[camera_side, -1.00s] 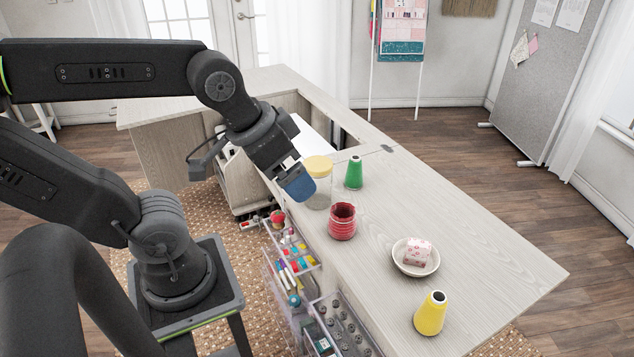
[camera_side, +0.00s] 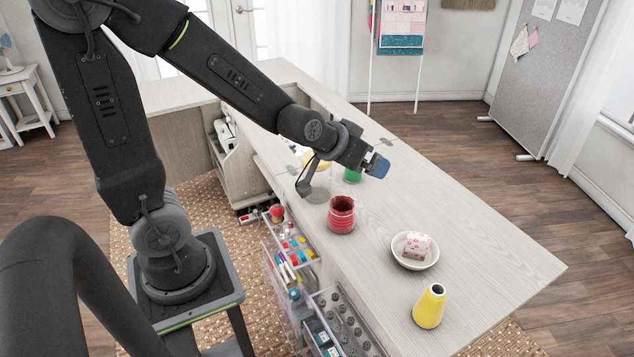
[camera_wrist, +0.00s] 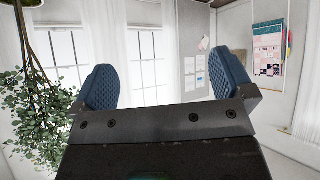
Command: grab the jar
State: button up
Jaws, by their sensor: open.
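The jar (camera_side: 315,190) is clear glass with a yellow lid (camera_side: 317,161). It stands on the pale wooden cabinet top (camera_side: 470,245), and my arm hides much of it in the side view. My gripper (camera_side: 378,166) is to the right of the jar and above the tabletop, pointing right. In the wrist view my gripper (camera_wrist: 168,85) shows two blue pads spread wide with nothing between them. The jar is not in the wrist view.
A green spool (camera_side: 352,176) is partly hidden beneath my gripper. A red jar-like container (camera_side: 341,216) stands in front of the jar. The right tabletop is mostly clear.

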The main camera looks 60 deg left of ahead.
jog(key=w+a+f+n+t+y, duration=0.1)
jog(key=w+a+f+y, duration=0.15)
jog(key=a+f, duration=0.2)
jog(key=n+t+y, duration=0.1)
jog(key=n+y, duration=0.2)
jog(key=y, duration=0.3)
send_over(317, 179)
jog(key=d, duration=0.6)
notch_tip(317, 179, down, 10)
jog(key=s+a+f+n+t+y, duration=0.1)
jog(key=s+a+f+n+y, duration=0.1)
jog(key=s+a+y, duration=0.15)
jog(key=shift+h, duration=0.4)
jog(key=x, duration=0.7)
jog(key=shift+a, duration=0.35)
jog(key=shift+c, duration=0.4)
jog(key=c, duration=1.1)
